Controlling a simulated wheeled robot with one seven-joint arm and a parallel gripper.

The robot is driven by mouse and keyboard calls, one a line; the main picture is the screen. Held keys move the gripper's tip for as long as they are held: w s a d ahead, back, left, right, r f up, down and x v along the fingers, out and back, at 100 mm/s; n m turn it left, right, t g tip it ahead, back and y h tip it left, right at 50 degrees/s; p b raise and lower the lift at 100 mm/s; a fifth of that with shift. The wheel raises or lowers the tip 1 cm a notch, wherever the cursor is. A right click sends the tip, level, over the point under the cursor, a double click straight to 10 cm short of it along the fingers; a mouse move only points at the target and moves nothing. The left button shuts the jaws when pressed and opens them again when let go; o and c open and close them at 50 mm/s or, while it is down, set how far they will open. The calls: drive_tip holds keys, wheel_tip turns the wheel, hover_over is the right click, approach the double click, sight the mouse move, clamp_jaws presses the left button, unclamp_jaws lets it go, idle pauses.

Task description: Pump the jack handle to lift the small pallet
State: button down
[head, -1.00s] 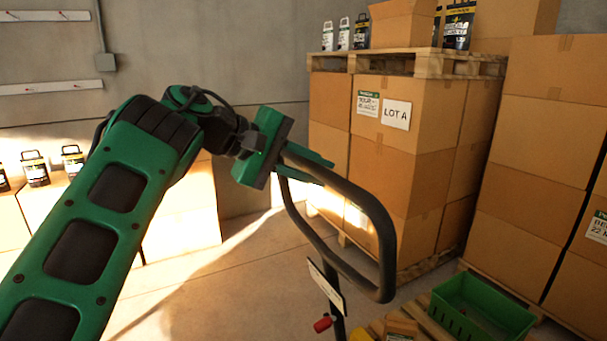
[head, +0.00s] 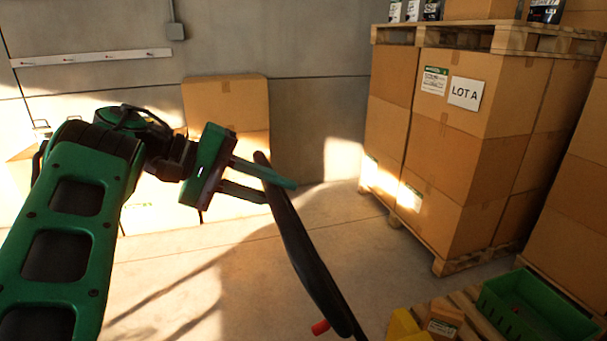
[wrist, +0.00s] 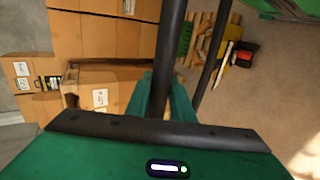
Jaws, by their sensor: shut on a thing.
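The jack handle (head: 300,245) is a black loop, seen nearly edge-on in the head view and leaning up to the left. My gripper (head: 274,189) is shut on the bar near its upper end. In the wrist view, the dark handle bar (wrist: 170,60) runs up from between my green fingers. A red grip (head: 320,327) shows low on the handle. The small pallet (head: 462,303) is at the lower right, partly cut off, bearing a green crate (head: 535,305) and a small carton (head: 444,327). Whether it is off the floor cannot be told.
A tall pallet stack of cartons marked LOT A (head: 465,140) stands behind the small pallet, with more cartons (head: 570,230) at the right edge. Cartons (head: 228,105) stand along the back wall behind my arm. The concrete floor (head: 250,270) between is open.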

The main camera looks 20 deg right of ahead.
drive_tip(key=shift+a, duration=0.25)
drive_tip(key=d+r, duration=0.3)
drive_tip(key=d, duration=0.6)
drive_tip(key=w+d+r, duration=0.1)
drive_tip(key=d+r, duration=0.2)
drive_tip(key=d, duration=0.6)
drive_tip(key=shift+d, duration=0.35)
drive_tip(key=d+r, duration=0.2)
drive_tip(key=d, duration=1.7)
drive_tip(key=shift+w, duration=0.3)
